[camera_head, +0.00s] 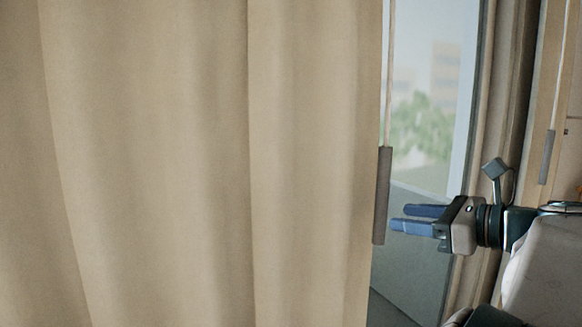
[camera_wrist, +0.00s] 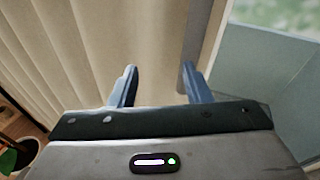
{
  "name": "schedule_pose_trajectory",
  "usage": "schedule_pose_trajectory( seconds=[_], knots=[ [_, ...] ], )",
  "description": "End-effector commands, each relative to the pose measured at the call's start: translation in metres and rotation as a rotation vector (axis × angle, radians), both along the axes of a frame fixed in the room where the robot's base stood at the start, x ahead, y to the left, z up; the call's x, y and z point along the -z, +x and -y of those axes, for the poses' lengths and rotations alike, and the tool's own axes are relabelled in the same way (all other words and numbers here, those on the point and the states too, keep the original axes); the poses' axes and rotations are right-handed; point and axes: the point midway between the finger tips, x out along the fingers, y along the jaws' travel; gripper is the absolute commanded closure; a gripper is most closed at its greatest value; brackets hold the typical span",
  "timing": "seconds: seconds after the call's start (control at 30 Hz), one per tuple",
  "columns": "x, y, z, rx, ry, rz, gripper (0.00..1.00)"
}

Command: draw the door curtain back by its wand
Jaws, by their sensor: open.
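The beige door curtain (camera_head: 200,160) hangs in folds across the left and middle of the head view, and fills the upper left of the wrist view (camera_wrist: 90,50). Its wand hangs at the curtain's right edge, a thin rod ending in a grey handle (camera_head: 382,195). My gripper (camera_head: 397,218), with blue fingers, is open and empty just right of the handle's lower part, with a small gap between them. In the wrist view, my gripper (camera_wrist: 163,82) shows its fingers apart, and the grey handle (camera_wrist: 188,77) appears close beside the right finger. Contact cannot be told.
Right of the curtain is a glass door (camera_head: 425,120) with greenery and buildings outside. A second wand (camera_head: 547,157) hangs at the far right, near the door frame. A potted plant (camera_wrist: 10,158) stands at the lower left of the wrist view.

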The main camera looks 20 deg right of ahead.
Motion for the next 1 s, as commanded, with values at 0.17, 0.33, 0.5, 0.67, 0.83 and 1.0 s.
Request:
schedule_pose_trajectory(
  seconds=[0.17,0.33,0.5,0.67,0.83,1.0],
  knots=[
    [-0.046,-0.032,0.042,0.111,0.148,0.100,0.56],
    [-0.056,-0.032,0.047,0.126,0.183,0.126,0.56],
    [-0.057,-0.005,0.039,0.124,0.182,0.125,0.56],
    [-0.057,0.030,0.029,0.123,0.182,0.124,0.56],
    [-0.056,0.062,0.020,0.123,0.182,0.123,0.56],
    [-0.056,0.084,0.014,0.124,0.181,0.123,0.56]
  ],
)
